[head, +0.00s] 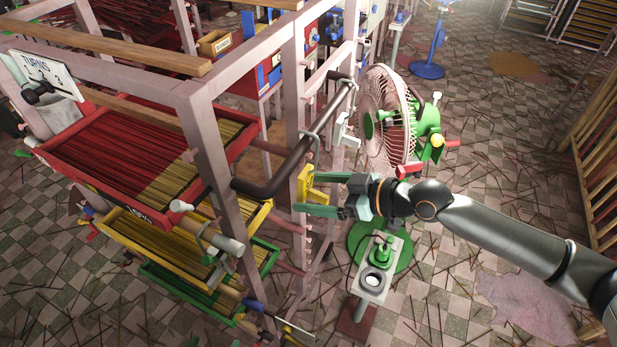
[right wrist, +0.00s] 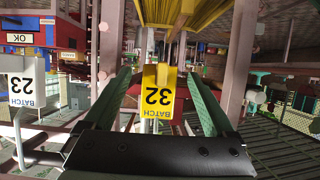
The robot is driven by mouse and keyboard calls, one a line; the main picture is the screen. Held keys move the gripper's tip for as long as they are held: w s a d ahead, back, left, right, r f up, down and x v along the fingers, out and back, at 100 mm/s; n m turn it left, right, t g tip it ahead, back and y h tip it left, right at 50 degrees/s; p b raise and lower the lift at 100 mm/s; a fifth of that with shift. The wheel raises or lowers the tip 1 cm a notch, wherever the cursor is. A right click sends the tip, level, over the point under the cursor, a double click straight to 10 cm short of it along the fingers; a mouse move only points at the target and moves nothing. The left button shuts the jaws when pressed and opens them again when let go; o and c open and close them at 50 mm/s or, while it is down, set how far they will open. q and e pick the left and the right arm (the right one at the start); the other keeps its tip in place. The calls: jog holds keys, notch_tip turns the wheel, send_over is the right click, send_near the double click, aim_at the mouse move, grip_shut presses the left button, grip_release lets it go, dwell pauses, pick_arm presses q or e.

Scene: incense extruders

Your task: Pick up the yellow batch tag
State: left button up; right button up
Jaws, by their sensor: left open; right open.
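The yellow batch tag (right wrist: 158,92) shows upside down in the right wrist view, with "BATCH" and "32" on it. It hangs at the pale rack post, and in the head view the yellow tag (head: 305,184) is partly hidden by my gripper. My right gripper (head: 303,192) is open, with its green fingers around the tag. In the right wrist view the tag stands between the two fingers (right wrist: 160,80), with a visible gap on each side. My left gripper is not in view.
A white batch tag (right wrist: 22,88) reading "23" hangs to the left in the right wrist view. The pale rack (head: 213,140) holds red, yellow and green trays of sticks. A dark curved bar (head: 285,175) runs close to the tag. A green fan (head: 388,120) stands behind my right gripper.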

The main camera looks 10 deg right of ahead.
aim_at(309, 180)
grip_shut()
dwell(0.7)
jog(key=shift+r, duration=0.1)
jog(key=shift+r, duration=0.55)
notch_tip(309, 180, up, 2)
jog(key=shift+s+r+p, duration=0.15)
jog(key=shift+r+p, duration=0.05)
jog(key=shift+p, duration=0.1)
jog(key=s+d+r+p, duration=0.2)
jog(key=s+r+p, duration=0.5)
jog(key=s+r, duration=0.5)
jog(key=shift+s+d, duration=0.2)
jog(key=shift+s, duration=0.6)
